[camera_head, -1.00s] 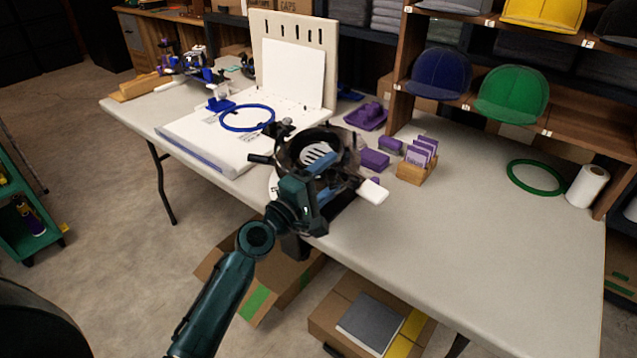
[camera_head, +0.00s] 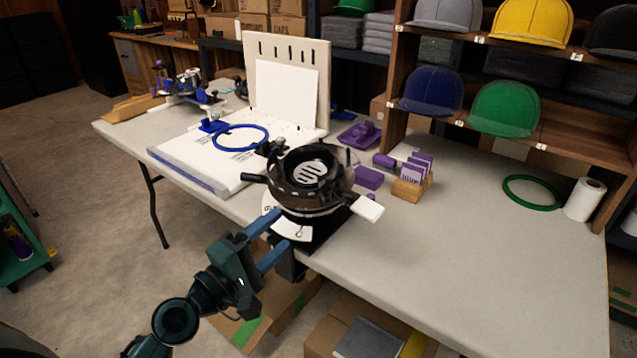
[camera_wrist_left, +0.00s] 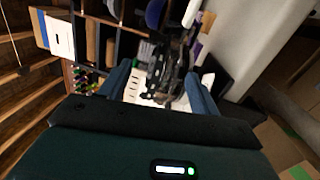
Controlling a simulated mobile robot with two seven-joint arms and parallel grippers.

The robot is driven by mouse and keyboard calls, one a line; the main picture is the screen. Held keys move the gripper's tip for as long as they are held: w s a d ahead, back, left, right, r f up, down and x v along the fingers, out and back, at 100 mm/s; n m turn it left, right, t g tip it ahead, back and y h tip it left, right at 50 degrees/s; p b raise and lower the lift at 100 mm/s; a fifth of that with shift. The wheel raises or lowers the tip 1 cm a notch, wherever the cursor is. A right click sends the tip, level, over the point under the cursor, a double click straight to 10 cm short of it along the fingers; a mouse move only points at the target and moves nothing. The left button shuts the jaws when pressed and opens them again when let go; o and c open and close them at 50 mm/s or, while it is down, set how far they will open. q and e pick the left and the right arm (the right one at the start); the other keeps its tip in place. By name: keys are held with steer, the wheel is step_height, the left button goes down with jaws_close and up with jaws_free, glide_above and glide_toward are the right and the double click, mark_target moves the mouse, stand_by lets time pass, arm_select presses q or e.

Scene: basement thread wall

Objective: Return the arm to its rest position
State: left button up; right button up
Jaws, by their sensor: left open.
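My left gripper (camera_head: 262,247) is in the lower middle of the head view, in front of the table's near edge. Its two blue fingers are spread with nothing between them. In the left wrist view the open fingers (camera_wrist_left: 163,92) point toward a black round machine. That black machine (camera_head: 310,180), with a white-striped round centre, a black handle and a white block, stands at the near edge of the table, just beyond the fingertips and apart from them as far as I can see. My right gripper is not in view.
The long table (camera_head: 450,250) holds a blue hoop (camera_head: 240,137), a green hoop (camera_head: 532,192), a white roll (camera_head: 584,199) and purple blocks. Cardboard boxes (camera_head: 360,325) sit on the floor under the table's near edge. A green cart (camera_head: 18,240) stands at the left. Floor between cart and table is clear.

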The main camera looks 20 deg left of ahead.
arm_select(q)
steer(key=shift+s+f, duration=0.1)
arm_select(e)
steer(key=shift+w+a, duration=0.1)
arm_select(q)
steer(key=s+d+f+m+g+y, duration=0.2)
steer(key=s+d+f+m, duration=0.15)
steer(key=s+m, duration=0.45)
steer(key=s+d+f+m+g+y, duration=0.1)
steer(key=s+d+f+m+g, duration=0.15)
steer(key=s+f+m, duration=0.4)
step_height(320, 180, up, 6)
steer(key=m+g+y+p, duration=0.1)
steer(key=m+g+p, duration=0.1)
steer(key=p, duration=1.6)
steer(key=shift+d+g+p, duration=0.2)
steer(key=shift+g+p, duration=0.15)
steer(key=shift+p, duration=0.05)
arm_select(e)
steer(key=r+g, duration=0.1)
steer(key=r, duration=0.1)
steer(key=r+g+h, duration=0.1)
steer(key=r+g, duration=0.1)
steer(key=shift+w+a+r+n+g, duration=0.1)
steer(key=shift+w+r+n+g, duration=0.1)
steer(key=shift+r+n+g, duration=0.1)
